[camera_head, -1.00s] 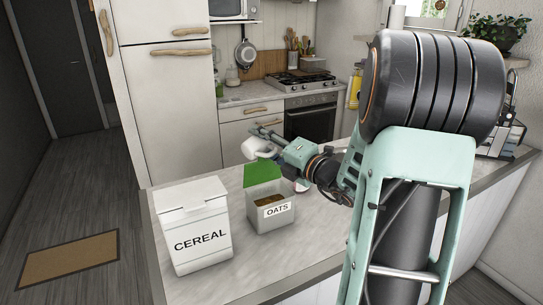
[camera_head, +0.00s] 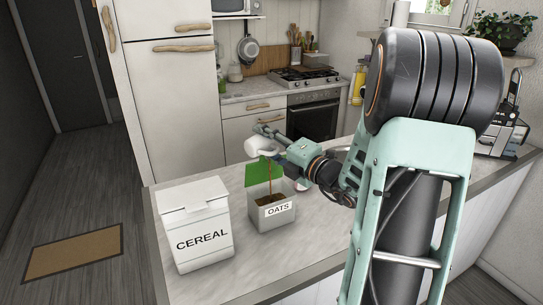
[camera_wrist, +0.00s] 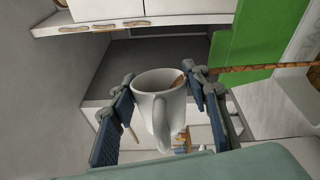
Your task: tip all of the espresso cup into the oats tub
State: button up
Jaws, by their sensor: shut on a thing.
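The white espresso cup (camera_head: 259,146) is held high above the oats tub, tipped well over. It also shows in the wrist view (camera_wrist: 158,100), with its handle toward the camera. My gripper (camera_wrist: 166,105) is shut on the cup, a finger on each side. A thin brown stream (camera_head: 270,182) falls from the cup into the grey oats tub (camera_head: 272,219), and it runs to the right in the wrist view (camera_wrist: 262,68). The tub's green lid (camera_head: 258,172) stands open at the back. Brown contents show inside the tub. The cup's remaining contents are mostly hidden.
A white cereal box (camera_head: 197,232) stands left of the tub on the marble counter (camera_head: 255,262). A small item beside the tub, under my arm, is mostly hidden. The front of the counter is clear. A stove (camera_head: 305,76) is at the back.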

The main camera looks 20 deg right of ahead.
jog(key=shift+w+d+r+m+p, duration=0.1)
jog(key=shift+d+m+p, duration=0.2)
jog(key=shift+m+p, duration=1.35)
jog(key=shift+w+d+m+p, duration=0.15)
jog(key=shift+d+m+p, duration=0.25)
jog(key=shift+m, duration=0.75)
dwell(1.5)
